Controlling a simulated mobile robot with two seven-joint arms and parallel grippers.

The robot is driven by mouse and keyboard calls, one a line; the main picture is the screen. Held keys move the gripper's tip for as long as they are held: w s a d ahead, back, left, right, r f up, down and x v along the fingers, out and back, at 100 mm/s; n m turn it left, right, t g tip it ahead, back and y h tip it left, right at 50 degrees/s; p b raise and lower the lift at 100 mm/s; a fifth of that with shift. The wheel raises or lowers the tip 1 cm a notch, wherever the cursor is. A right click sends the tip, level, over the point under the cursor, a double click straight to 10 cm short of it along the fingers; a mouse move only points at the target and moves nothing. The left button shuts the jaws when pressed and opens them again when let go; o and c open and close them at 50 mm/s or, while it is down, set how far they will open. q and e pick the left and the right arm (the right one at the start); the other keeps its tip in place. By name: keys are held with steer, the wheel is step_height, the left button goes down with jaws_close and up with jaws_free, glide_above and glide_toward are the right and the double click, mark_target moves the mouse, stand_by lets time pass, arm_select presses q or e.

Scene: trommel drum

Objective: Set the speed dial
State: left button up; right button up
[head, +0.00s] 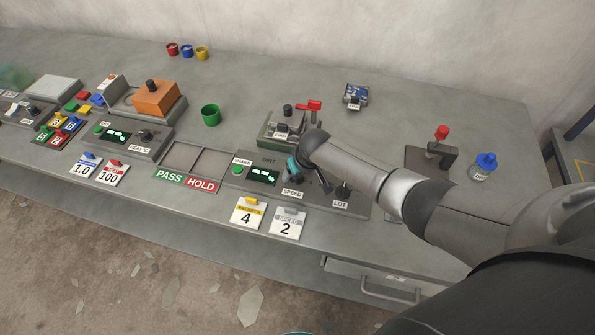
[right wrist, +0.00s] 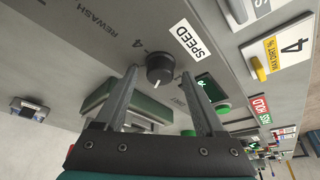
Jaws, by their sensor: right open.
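The speed dial (right wrist: 160,68) is a round black knob with a pale pointer line, in the right wrist view. A white SPEED label (right wrist: 187,41) lies beside it, and it also shows in the head view (head: 292,193). My right gripper (right wrist: 159,72) is open, its two fingers on either side of the dial; I cannot tell whether they touch it. In the head view my right gripper (head: 318,180) is over the control panel (head: 236,182) and hides the dial. A green-lit display (head: 263,177) sits left of it.
A LOT knob (head: 343,190) stands just right of my gripper. Cards marked 4 (head: 246,215) and 2 (head: 287,224) lie in front of the panel. A red-handled device (head: 314,106) is behind. Empty PASS and HOLD trays (head: 193,158) lie left. The table's back middle is mostly clear.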

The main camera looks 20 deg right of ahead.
steer(key=shift+s+r+p, duration=0.2)
steer(key=shift+r+p, duration=0.15)
steer(key=shift+r, duration=0.25)
steer(key=p+v, duration=0.4)
steer(key=v, duration=1)
